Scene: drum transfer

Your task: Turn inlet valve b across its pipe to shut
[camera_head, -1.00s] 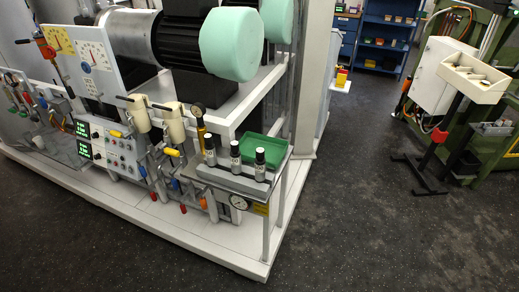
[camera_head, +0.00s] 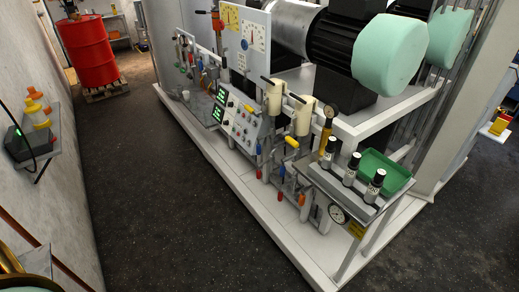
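Several small valves with coloured handles sit on the pipework of the white machine skid. Neither of my grippers is in view.
A control panel (camera_head: 241,120) stands left of the cylinders. A shelf with a green tray (camera_head: 384,171) and black bottles sits at the skid's right end. A red drum (camera_head: 88,52) on a pallet stands far left. Dark floor (camera_head: 185,210) is clear between skid and left wall.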

